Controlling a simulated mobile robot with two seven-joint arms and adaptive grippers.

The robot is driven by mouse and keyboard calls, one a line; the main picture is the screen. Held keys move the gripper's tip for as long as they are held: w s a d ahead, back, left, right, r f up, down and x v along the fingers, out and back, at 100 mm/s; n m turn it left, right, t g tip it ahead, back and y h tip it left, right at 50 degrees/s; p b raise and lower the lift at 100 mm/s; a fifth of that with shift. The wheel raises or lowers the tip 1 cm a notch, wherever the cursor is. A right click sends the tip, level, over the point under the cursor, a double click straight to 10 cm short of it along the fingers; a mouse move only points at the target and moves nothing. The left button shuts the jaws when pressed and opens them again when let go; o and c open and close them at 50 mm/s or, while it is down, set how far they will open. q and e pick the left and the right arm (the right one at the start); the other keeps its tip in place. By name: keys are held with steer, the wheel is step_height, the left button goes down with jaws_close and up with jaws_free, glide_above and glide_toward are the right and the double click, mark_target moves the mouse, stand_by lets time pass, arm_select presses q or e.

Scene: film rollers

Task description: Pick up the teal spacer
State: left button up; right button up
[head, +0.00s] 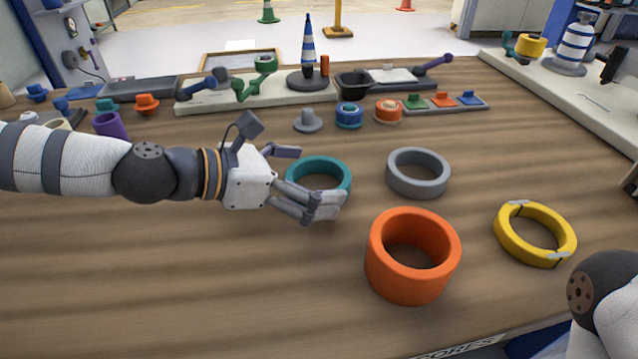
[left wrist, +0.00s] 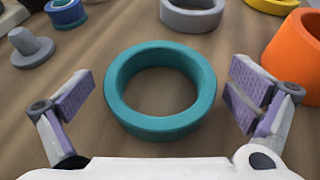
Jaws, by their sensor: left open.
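The teal spacer (head: 318,166) is a ring lying flat on the wooden table, left of the grey ring. In the left wrist view the teal spacer (left wrist: 118,110) sits between my spread fingers, with a gap on each side. My left gripper (head: 312,180) reaches in from the left at the spacer, and its near finger hides part of the ring's front rim. The left gripper (left wrist: 160,100) is open and empty in the left wrist view. Only a part of my right arm shows at the lower right; its gripper is out of view.
A grey ring (head: 418,187), a tall orange ring (head: 412,283) and a yellow ring (head: 507,237) lie to the right. A grey flanged piece (head: 308,122), a blue roller (head: 349,117) and an orange roller (head: 388,113) stand behind. The table's front left is clear.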

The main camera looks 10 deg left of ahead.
arm_select(q)
steer(key=c, duration=1.3)
